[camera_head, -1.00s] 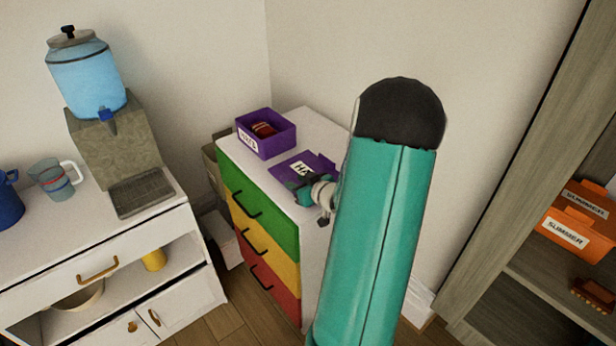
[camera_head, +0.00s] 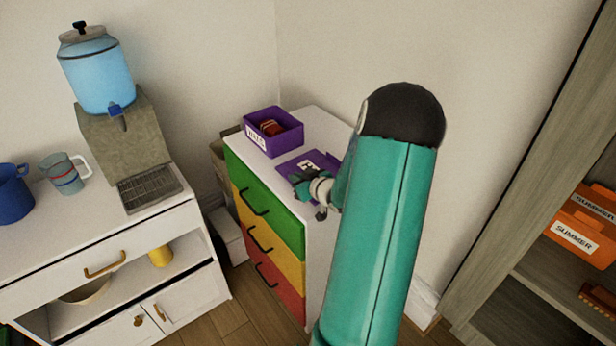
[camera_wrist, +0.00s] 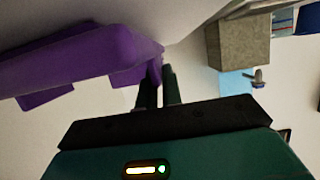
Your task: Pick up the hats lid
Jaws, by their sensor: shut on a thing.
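The hats lid (camera_head: 312,160) is a flat purple panel with a white label, at the front of the drawer unit's top in the head view. My gripper (camera_head: 300,181) is at its near edge, partly hidden by my own arm. In the wrist view the purple lid (camera_wrist: 70,62) fills the upper left, and my gripper's dark fingers (camera_wrist: 158,88) are closed on its edge. The purple hats box (camera_head: 272,138) stands open behind the lid, with a red item inside and a white label on its front.
The white drawer unit (camera_head: 318,122) has green, yellow and red drawers. A counter on the left holds a blue water dispenser (camera_head: 100,75), a clear mug (camera_head: 65,176) and a blue mug (camera_head: 14,188). A shelf on the right holds orange boxes (camera_head: 578,236).

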